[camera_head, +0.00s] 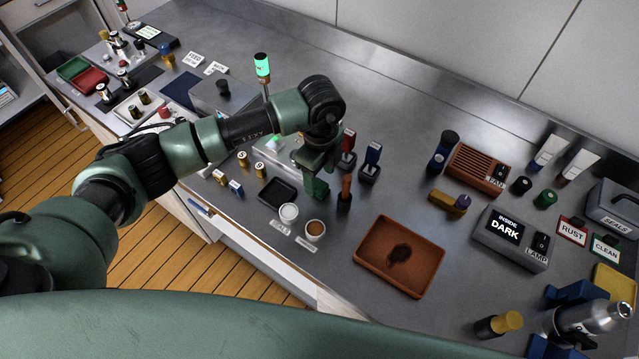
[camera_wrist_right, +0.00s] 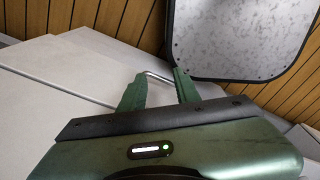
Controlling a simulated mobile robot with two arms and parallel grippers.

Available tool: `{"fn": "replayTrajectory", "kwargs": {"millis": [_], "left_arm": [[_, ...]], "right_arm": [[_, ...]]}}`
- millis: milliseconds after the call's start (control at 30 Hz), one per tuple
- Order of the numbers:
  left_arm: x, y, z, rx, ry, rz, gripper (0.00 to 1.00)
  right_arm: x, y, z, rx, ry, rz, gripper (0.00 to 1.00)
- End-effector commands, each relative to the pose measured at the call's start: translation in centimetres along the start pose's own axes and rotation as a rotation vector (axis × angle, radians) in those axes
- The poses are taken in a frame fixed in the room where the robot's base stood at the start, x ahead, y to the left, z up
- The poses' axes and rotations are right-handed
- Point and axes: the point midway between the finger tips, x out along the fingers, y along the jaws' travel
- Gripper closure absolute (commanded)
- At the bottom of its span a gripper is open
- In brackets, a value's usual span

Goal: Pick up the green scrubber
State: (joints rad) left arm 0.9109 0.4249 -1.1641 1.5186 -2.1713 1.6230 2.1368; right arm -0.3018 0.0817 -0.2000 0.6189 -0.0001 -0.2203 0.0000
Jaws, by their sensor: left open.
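A small green cylinder (camera_head: 545,199), the closest match to the green scrubber, stands on the steel counter at the right, beside a similar black one. I cannot tell its details at this size. My left gripper (camera_head: 318,186) points down over the middle of the counter, well to the left of the green cylinder, with nothing seen held. It is open, and its fingers partly overlap each other in this view. My right gripper (camera_wrist_right: 158,82) shows in the right wrist view with its two green fingers apart and nothing held between them. The green cylinder is not in that view.
Upright red, blue and orange-handled tools stand near my left gripper.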

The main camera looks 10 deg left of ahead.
Motion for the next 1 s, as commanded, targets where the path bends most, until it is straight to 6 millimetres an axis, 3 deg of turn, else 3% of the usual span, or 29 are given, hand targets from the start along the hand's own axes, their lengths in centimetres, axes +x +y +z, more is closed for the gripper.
{"fn": "replayTrajectory", "kwargs": {"millis": [100,300,533,767,1000], "left_arm": [[1.4,0.3,0.1,-0.001,0.001,0.006,0.42],[3.9,0.2,0.1,0.002,0.002,0.003,0.42],[4.1,0.2,0.1,0.002,0.002,0.001,0.42],[4.1,0.2,0.1,0.002,0.003,0.001,1.00],[4.0,0.2,0.1,0.002,0.003,0.000,1.00]], "right_arm": [[-2.0,-0.1,-0.2,0.001,0.000,-0.002,0.68],[-2.3,-0.3,-0.3,0.002,0.001,-0.004,0.68],[-2.2,-0.3,-0.3,0.002,0.002,-0.004,0.68],[-2.2,-0.3,-0.4,0.002,0.003,-0.004,0.68],[-2.2,-0.2,-0.5,0.002,0.004,-0.003,0.68]]}}
